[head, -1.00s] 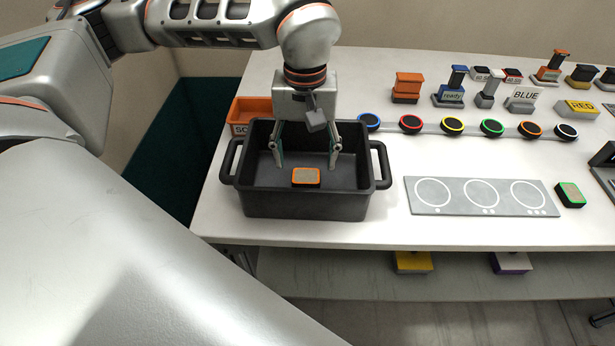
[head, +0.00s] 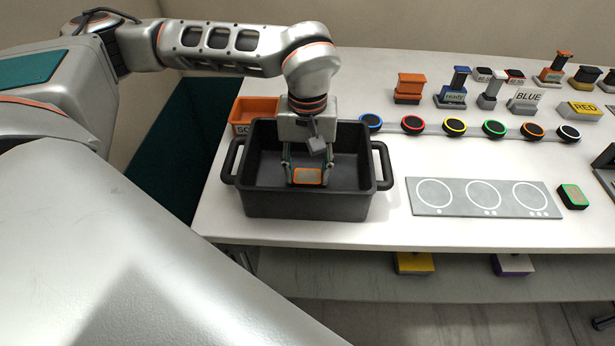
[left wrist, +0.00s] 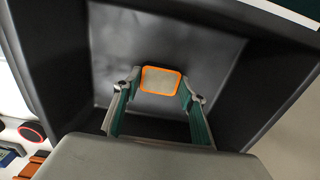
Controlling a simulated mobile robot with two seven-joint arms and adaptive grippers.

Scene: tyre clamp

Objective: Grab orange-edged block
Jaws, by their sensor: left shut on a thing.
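The orange-edged block (head: 308,175) has a grey-tan top face and is inside the black bin (head: 305,207). In the left wrist view the block (left wrist: 160,80) lies between the fingertips, with the bin floor behind it. My left gripper (head: 308,174) reaches down into the bin from above and is shut on the block, one finger at each side. In the left wrist view the left gripper (left wrist: 158,92) shows both fingers at the block's sides. I cannot tell whether the block touches the bin floor. My right gripper is not in view.
The bin walls surround the gripper closely. An orange tray (head: 252,112) stands behind the bin. To the right are a grey plate with three circles (head: 482,197), a green-edged block (head: 573,196), and a row of coloured round buttons (head: 454,127). Several small items stand at the back.

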